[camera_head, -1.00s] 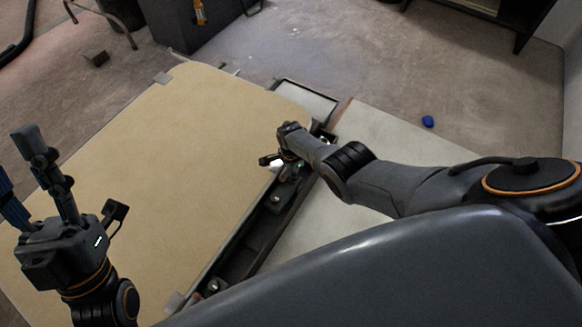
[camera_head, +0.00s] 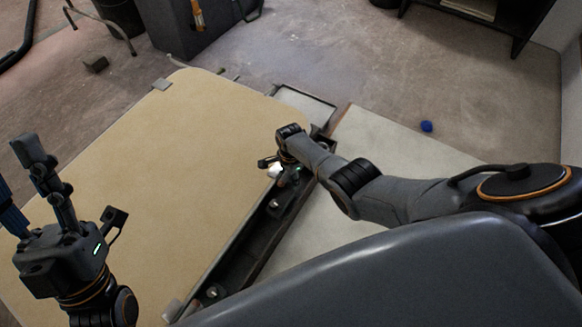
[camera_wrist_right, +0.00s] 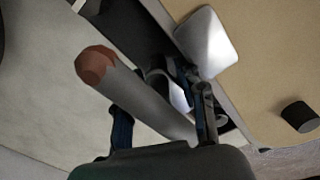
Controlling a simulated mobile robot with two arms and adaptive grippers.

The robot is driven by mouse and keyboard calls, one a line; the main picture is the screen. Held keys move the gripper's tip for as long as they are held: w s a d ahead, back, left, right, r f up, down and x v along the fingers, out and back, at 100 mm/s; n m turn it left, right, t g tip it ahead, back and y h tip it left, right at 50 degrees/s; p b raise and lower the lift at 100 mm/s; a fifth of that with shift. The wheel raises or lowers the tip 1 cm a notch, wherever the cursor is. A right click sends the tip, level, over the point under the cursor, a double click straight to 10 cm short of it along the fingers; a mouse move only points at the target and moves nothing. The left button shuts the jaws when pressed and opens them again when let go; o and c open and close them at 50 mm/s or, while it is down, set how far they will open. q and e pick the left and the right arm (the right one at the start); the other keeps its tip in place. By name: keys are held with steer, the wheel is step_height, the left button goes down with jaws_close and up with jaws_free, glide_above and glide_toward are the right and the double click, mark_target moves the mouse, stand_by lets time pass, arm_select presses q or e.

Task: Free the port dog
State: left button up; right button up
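A grey rod with a reddish-brown faceted end (camera_wrist_right: 150,98), perhaps the dog's handle, lies slantwise across the right wrist view. My right gripper (camera_wrist_right: 162,105) has its fingers apart, one on each side of the rod; contact cannot be told. In the head view my right gripper (camera_head: 284,170) is down at the dark channel beside the tan panel (camera_head: 190,150), and its own wrist hides much of the fittings there. My left gripper (camera_head: 18,170) is raised at the lower left, fingers spread and empty, away from the fittings.
The dark channel (camera_head: 240,250) holds small round metal fittings and runs between the tan panel and a pale panel (camera_head: 375,140). A pale square plate (camera_wrist_right: 207,45) and a black cylinder (camera_wrist_right: 300,116) are near my right gripper. A blue object (camera_head: 427,126) lies on the floor.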

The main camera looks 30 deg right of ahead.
steer(key=shift+s+d+r, duration=0.1)
steer(key=shift+r, duration=3.1)
